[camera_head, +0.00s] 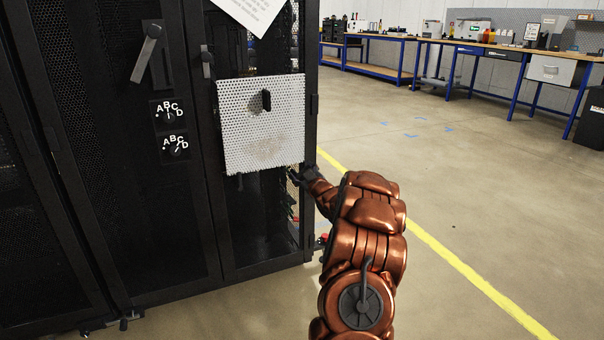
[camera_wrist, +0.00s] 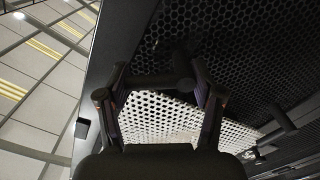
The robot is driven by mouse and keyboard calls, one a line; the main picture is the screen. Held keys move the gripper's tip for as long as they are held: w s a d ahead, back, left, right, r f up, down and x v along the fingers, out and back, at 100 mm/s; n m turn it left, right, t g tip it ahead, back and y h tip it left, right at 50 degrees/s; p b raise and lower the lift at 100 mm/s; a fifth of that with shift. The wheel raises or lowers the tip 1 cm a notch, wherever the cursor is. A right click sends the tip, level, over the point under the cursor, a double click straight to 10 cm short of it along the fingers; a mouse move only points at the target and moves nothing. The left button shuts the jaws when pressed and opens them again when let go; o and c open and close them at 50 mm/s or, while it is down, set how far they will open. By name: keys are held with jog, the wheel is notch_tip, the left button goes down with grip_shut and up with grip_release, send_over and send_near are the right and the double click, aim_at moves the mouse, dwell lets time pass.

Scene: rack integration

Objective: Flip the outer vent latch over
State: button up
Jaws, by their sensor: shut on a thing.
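The white perforated vent panel (camera_head: 240,130) sits on the front of the black rack. A small black latch (camera_head: 266,101) stands upright on the panel's upper middle. My gripper (camera_head: 296,176) is at the panel's lower right corner, by the rack's right edge, apart from that latch. In the wrist view my gripper (camera_wrist: 160,95) has its two fingers on either side of a dark bar-shaped piece (camera_wrist: 184,68) and is shut on it. White perforated metal (camera_wrist: 160,120) shows behind the fingers. I cannot tell whether the held piece is the outer vent latch.
A door handle (camera_head: 148,52) and two lettered dials (camera_head: 168,115) are on the rack left of the panel. A paper sheet (camera_head: 250,10) hangs above. The floor (camera_head: 480,180) to the right is clear, with workbenches (camera_head: 480,50) far behind.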

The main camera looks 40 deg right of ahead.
jog(key=shift+s+d+r, duration=0.3)
jog(key=shift+d+r, duration=0.15)
jog(key=shift+d, duration=0.1)
jog(key=o, duration=1)
jog(key=shift+c, duration=0.2)
jog(key=shift+f, duration=0.1)
jog(key=shift+a, duration=0.15)
jog(key=shift+s+a+f, duration=0.15)
jog(key=shift+s+a, duration=0.1)
jog(key=shift+s, duration=0.05)
jog(key=v, duration=1.1)
jog(key=shift+s, duration=0.1)
jog(key=shift+c, duration=0.2)
